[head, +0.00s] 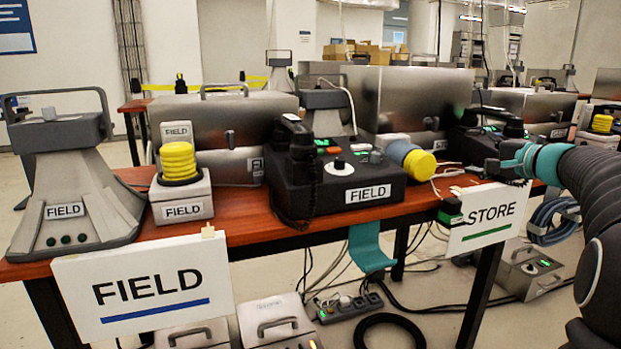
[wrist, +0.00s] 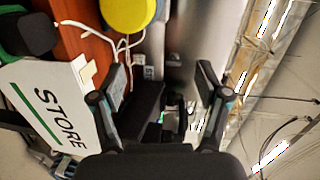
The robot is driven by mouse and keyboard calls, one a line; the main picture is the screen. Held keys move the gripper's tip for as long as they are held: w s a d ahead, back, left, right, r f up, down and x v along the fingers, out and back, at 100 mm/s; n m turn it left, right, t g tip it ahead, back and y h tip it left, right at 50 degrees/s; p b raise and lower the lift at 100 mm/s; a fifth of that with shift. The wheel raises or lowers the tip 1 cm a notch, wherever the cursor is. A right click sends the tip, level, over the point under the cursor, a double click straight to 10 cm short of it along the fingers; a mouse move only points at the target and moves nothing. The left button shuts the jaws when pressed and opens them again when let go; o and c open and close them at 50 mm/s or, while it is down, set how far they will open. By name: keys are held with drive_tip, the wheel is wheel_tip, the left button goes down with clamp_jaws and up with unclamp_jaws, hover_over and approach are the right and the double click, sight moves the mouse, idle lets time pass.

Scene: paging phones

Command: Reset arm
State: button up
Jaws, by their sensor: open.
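My gripper (wrist: 162,75) is open in the wrist view, its two dark fingers apart with nothing held between them. In the head view my arm reaches in from the right edge, with a teal band near its end. My gripper (head: 492,168) is there above the right end of the red-brown table (head: 262,222), over the STORE sign (head: 488,213). Its fingers are hard to tell from the dark phone unit (head: 482,143) behind. The STORE sign also shows sideways at the left of the wrist view (wrist: 45,112).
A black FIELD phone console (head: 365,192) stands mid-table. A grey FIELD horn unit (head: 75,190) and a box with a yellow pad (head: 178,160) stand left. A FIELD sign (head: 145,285) hangs in front. Metal cases line the back. Cables and boxes lie on the floor.

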drive_tip(key=s+a+f+n+g+h+p, duration=0.1)
drive_tip(key=s+a+f+n+g+p, duration=0.15)
drive_tip(key=s+a, duration=0.65)
drive_tip(key=s+a+f+n+g+p, duration=0.2)
drive_tip(key=s+a+n+g, duration=0.15)
drive_tip(key=s+a, duration=0.45)
drive_tip(key=s+a+f+n+g+h+p, duration=0.1)
drive_tip(key=s+f+n+h, duration=0.1)
drive_tip(key=s, duration=0.4)
drive_tip(key=s+a+f+n+g+h+p, duration=0.1)
drive_tip(key=s+f+n+p, duration=0.1)
drive_tip(key=s+f, duration=0.2)
drive_tip(key=s+a+f+n+g+h+p, duration=0.1)
drive_tip(key=s+a+f+n+h+p, duration=0.1)
drive_tip(key=s, duration=0.8)
drive_tip(key=shift+s+f+n+h, duration=0.25)
drive_tip(key=shift+f+n+h, duration=0.05)
drive_tip(key=shift+f, duration=0.6)
